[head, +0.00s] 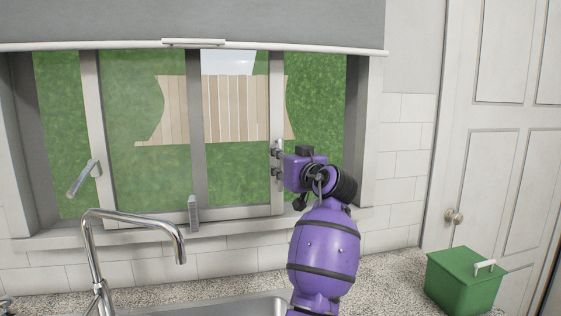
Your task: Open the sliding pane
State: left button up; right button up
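The window (197,130) has pale frames and upright bars, with grass and a wooden fence behind the glass. Which section is the sliding pane I cannot tell for sure; one upright bar (277,100) stands right of the middle, with a lower rail running left from its foot.
A curved chrome tap (130,216) rises over the sink (215,306) at the front left. A green lidded box (464,280) stands on the speckled counter (392,270) at right. A grey blind (190,22) covers the window top. A white door (505,160) is at right.

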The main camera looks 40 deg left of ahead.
pick_arm(q)
jog(key=shift+d, duration=0.1)
jog(key=v, duration=1.2)
jog(key=shift+f, duration=0.15)
dwell(0.3)
